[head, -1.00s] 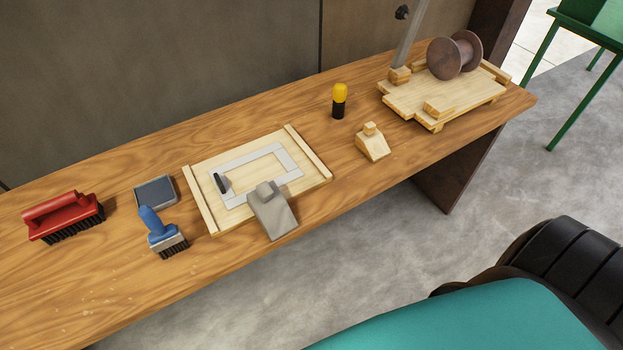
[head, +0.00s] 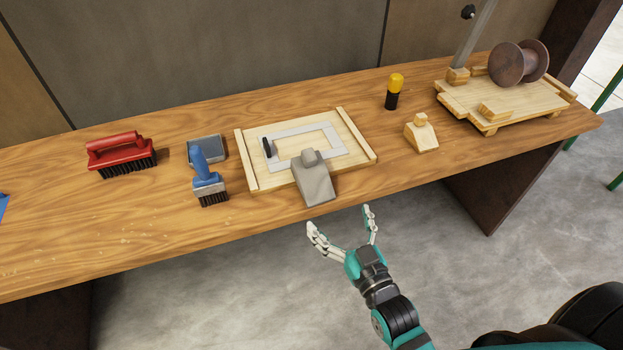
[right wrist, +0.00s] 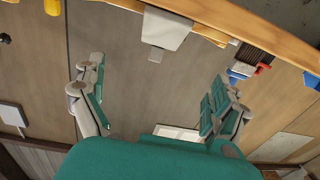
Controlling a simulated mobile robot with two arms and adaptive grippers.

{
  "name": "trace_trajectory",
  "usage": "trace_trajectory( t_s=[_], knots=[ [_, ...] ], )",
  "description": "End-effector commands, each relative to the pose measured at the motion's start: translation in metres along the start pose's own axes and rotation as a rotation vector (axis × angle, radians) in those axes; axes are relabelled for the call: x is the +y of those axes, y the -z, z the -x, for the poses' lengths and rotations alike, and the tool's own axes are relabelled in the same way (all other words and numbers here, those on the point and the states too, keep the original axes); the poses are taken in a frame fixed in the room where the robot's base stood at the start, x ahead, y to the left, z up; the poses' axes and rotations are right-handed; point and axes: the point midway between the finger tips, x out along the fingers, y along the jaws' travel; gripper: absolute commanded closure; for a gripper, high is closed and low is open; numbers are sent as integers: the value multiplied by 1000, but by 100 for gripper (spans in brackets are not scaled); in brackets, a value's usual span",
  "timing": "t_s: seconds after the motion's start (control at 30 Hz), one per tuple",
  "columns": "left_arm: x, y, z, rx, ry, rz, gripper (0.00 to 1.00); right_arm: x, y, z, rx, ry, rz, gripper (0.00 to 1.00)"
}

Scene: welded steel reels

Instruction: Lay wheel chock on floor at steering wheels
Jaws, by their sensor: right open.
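A grey wedge-shaped chock with a knob on top (head: 313,178) lies at the front of a light wooden board on the bench, its low end towards the bench edge. It also shows in the right wrist view (right wrist: 166,28), beyond the fingers. A second, pale wooden wedge with a knob (head: 421,134) stands farther right; I cannot tell which one the task means. My right gripper (head: 339,217) is open and empty in front of the bench edge, just short of the grey wedge. Its spread fingers show in the right wrist view (right wrist: 158,75). My left gripper is not in view. I cannot identify any steering wheels.
The wooden board (head: 362,158) carries a grey frame and a black handle. A red brush (head: 119,152), blue brush (head: 207,180), grey pad (head: 206,148) and yellow-black marker (head: 394,92) stand around it. A reel (head: 518,63) sits on a wooden stand at right. The visible concrete floor (head: 220,290) is clear.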

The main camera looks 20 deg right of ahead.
Motion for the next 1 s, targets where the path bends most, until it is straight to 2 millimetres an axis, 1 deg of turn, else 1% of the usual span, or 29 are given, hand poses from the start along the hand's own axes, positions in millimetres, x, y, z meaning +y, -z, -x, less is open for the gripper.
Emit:
trace_trajectory(
  t_s=[0.1, 0.4, 0.53, 0.77, 0.9, 1.0],
  knots=[
    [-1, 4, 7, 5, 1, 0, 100, 0, 4, -24, 4, 0, 0, 1],
    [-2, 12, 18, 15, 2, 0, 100, 0, 2, -88, 1, 0, 0, 1],
    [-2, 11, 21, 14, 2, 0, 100, 0, 1, -107, -1, 0, 0, 1],
    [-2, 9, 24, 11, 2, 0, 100, 0, 0, -122, -2, 1, 0, 1],
    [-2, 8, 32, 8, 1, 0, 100, 1, 0, -143, -1, 1, -1, 1],
    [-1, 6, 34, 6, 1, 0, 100, 1, -2, -157, -1, 1, -1, 1]
  ],
)
